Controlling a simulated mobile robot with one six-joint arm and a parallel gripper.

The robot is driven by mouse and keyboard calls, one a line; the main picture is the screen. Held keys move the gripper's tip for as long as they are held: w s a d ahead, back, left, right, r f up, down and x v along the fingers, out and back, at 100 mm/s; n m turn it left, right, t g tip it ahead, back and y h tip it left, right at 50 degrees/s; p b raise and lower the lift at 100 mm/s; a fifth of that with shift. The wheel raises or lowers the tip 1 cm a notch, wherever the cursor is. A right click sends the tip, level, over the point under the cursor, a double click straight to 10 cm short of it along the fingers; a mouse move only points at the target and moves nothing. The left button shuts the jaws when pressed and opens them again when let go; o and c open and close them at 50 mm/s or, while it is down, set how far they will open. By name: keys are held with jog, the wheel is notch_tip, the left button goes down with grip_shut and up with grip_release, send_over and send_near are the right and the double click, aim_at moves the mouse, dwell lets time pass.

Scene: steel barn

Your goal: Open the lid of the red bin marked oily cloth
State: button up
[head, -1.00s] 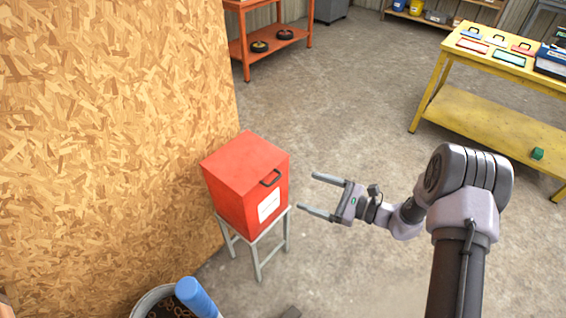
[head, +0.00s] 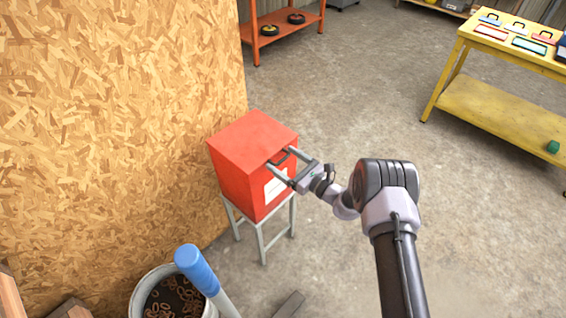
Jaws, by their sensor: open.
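The red bin (head: 238,180) stands on a small grey metal stand (head: 262,240) beside the chipboard wall. Its flat red lid (head: 250,138) is shut. A dark handle (head: 282,156) sits at the lid's front edge, and a white label (head: 275,187) is on the front face, its text too small to read. My gripper (head: 281,167) is open, with its two fingers pointing at the bin's front. The fingertips overlap the handle and the label's top in the picture; I cannot tell whether they touch.
A pail (head: 140,291) of brown rings and a blue-topped pole (head: 195,268) stand at the front left. The chipboard wall (head: 110,120) is close left of the bin. A yellow workbench (head: 490,105) stands right, an orange shelf (head: 285,30) behind. The floor between is clear.

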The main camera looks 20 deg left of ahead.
jog(key=shift+w+a, duration=0.15)
jog(key=shift+a, duration=0.2)
jog(key=shift+r, duration=0.1)
